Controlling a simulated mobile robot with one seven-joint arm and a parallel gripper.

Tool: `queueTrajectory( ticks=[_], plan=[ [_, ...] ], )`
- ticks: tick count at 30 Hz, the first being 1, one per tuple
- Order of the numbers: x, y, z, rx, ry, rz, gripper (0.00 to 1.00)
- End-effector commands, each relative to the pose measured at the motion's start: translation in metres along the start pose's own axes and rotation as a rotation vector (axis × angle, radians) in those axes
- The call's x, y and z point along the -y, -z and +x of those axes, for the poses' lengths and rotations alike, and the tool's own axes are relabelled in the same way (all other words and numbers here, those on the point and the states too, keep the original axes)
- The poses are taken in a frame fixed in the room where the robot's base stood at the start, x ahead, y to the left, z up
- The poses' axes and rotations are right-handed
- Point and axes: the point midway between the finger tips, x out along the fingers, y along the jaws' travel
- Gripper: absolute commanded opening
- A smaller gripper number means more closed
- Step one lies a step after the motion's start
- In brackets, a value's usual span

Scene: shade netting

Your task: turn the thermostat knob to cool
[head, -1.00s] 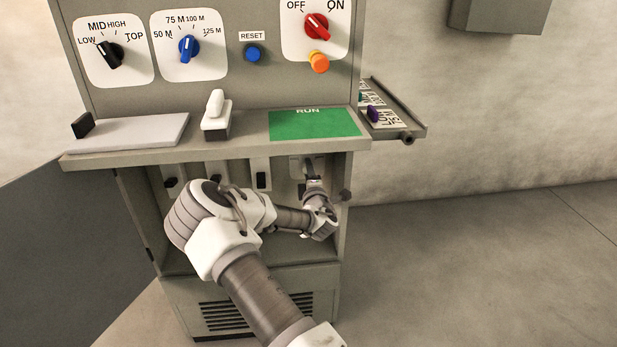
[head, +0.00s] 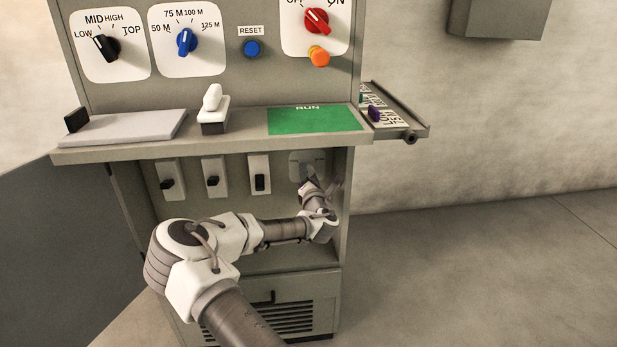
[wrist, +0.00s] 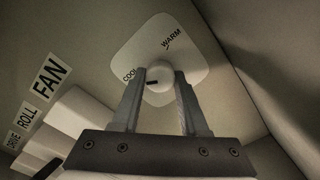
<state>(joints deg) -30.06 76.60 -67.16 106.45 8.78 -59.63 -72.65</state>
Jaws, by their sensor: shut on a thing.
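The thermostat knob (wrist: 158,82) is round and pale, with a short black mark on its left side. It sits on a white plate (wrist: 190,48) lettered COOL at the left and WARM at the upper right. The black mark lies on the side of the COOL word. My gripper (wrist: 159,76) is shut on the knob, one finger on each side. In the head view my gripper (head: 308,183) is inside the cabinet bay at the right, in front of the plate (head: 295,163). The knob is hidden there.
Several dark-levered switches, one of them (head: 260,175), stand left of the plate, and the FAN label (wrist: 50,77) shows nearby. A shelf (head: 220,144) overhangs the bay. The cabinet's side wall is close on the right. An open door (head: 60,240) is at the left.

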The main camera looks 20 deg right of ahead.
Motion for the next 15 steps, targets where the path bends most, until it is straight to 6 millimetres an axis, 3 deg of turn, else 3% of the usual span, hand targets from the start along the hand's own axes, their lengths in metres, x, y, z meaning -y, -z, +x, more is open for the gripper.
queueTrajectory(
  ticks=[15],
  plan=[
    [0.0004,-0.0002,-0.0001,0.0,0.001,-0.055,0.0]
  ],
)
